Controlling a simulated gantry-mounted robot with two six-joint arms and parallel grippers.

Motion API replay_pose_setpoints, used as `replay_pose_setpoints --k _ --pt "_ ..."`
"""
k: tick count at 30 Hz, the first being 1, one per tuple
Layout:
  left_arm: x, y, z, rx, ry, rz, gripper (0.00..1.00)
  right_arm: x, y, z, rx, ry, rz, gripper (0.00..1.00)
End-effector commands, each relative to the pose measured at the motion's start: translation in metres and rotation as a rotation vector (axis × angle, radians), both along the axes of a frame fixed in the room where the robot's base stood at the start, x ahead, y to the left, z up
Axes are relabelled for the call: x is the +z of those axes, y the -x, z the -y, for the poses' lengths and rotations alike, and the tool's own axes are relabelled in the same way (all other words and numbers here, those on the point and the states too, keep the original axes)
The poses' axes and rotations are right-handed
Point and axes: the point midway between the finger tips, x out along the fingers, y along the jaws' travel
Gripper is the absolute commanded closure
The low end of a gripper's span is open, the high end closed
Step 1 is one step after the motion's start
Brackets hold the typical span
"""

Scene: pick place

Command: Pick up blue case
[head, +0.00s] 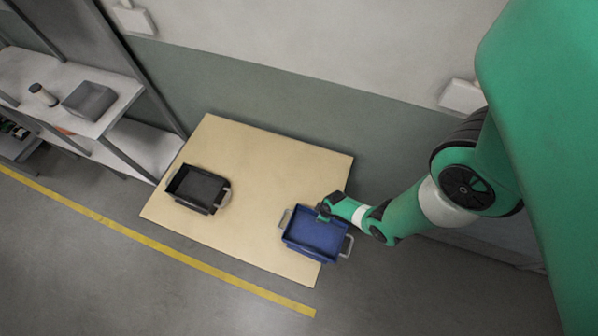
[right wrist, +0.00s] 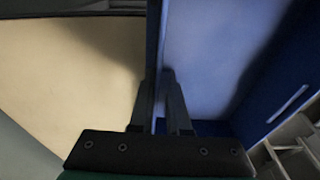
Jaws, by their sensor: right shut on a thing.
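The blue case (head: 314,236) is an open tray-like box with a grey handle at each end. It is at the right front edge of the wooden table top in the head view. My right gripper (head: 324,212) is at its back wall. In the right wrist view the fingers (right wrist: 161,85) are shut on the blue case's wall (right wrist: 152,45), one finger on each side, with the case's inside (right wrist: 215,50) to the right. I cannot tell whether the case touches the table. My left gripper is not in view.
A black case (head: 198,188) with a handle sits on the left of the table top (head: 250,200). The middle of the table is clear. Shelves (head: 125,90) with a grey bin (head: 89,101) stand at the left. A wall (head: 290,85) runs behind the table.

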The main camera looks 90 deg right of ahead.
Motion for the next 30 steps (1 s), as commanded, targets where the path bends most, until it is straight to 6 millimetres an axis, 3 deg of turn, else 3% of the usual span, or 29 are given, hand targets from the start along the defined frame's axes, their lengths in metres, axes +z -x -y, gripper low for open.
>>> replay_pose_setpoints --k 7,13,21,24,30 --pt "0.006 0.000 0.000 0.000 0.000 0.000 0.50 0.008 0.000 0.000 -0.001 0.000 0.001 1.00" --pt "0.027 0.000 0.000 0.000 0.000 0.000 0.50 0.037 0.000 0.000 0.000 0.002 0.002 1.00" --pt "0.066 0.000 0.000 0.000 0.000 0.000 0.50 0.102 0.022 -0.051 0.011 -0.001 -0.001 1.00" --pt "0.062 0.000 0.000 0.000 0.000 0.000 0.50 0.105 0.032 -0.075 0.018 -0.001 -0.002 1.00" --pt "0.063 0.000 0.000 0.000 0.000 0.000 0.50 0.117 0.043 -0.102 0.019 0.000 -0.001 1.00"
